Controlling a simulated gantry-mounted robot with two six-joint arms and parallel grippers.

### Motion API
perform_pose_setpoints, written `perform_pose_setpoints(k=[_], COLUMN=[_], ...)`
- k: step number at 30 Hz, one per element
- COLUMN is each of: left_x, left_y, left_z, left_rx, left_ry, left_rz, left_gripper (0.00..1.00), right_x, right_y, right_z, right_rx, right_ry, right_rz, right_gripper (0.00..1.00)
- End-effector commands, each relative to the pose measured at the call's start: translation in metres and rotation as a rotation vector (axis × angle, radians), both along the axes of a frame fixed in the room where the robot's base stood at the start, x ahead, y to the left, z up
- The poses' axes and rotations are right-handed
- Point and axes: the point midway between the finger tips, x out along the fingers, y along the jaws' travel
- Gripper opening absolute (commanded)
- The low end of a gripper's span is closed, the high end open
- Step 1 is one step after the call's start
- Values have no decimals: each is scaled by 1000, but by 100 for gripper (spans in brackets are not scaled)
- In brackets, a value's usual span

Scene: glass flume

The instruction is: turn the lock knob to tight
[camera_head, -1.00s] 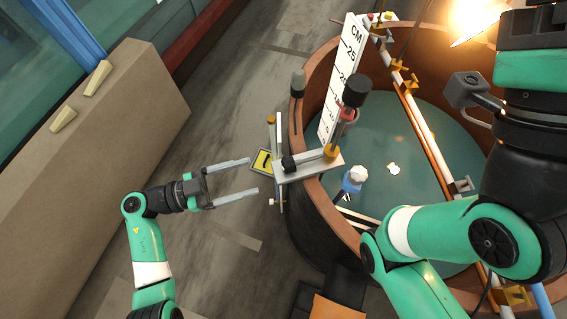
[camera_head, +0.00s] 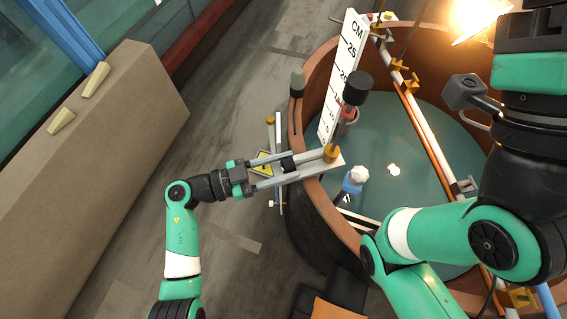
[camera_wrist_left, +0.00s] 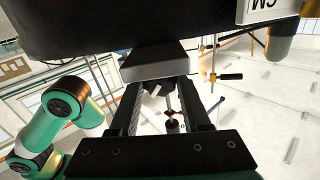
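The black lock knob (camera_head: 288,163) sits on a pale metal bracket (camera_head: 314,168) that reaches over the rim of the round tank. My left gripper (camera_head: 292,164) comes in from the left with its two fingers apart, one on each side of the knob. In the left wrist view, the fingers (camera_wrist_left: 161,92) extend towards the bracket (camera_wrist_left: 155,62), with a gap between them. A dark part shows between the tips, partly hidden by the bracket. I cannot tell whether a finger touches the knob.
A brown-rimmed tank (camera_head: 350,232) holds water, a white CM scale (camera_head: 344,75) and a black-capped rod (camera_head: 357,89). My right arm covers the tank's right side.

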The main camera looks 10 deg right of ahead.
Motion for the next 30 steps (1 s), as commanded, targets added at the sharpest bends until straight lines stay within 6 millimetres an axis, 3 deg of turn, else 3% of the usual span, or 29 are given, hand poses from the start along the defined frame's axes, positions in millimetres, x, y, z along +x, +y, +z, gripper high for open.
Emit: perform_pose_setpoints(k=[1, 7, 24, 25, 30], left_x=[0, 0, 0, 0, -1], left_y=[0, 0, 0, 0, 0], left_z=[0, 0, 0, 0, 0], left_rx=[0, 0, 19, 18, 19], left_ry=[0, 0, -124, -124, -124], left_rz=[0, 0, 0, 0, 0], left_gripper=[35, 0, 0, 51, 76], right_x=[0, 0, 0, 0, 0], right_y=[0, 0, 0, 0, 0], right_z=[0, 0, 6, 6, 6], right_rx=[0, 0, 0, 0, 0], right_ry=[0, 0, 0, 0, 0], right_rz=[0, 0, 0, 0, 0], right_gripper=[50, 50, 50, 50, 50])
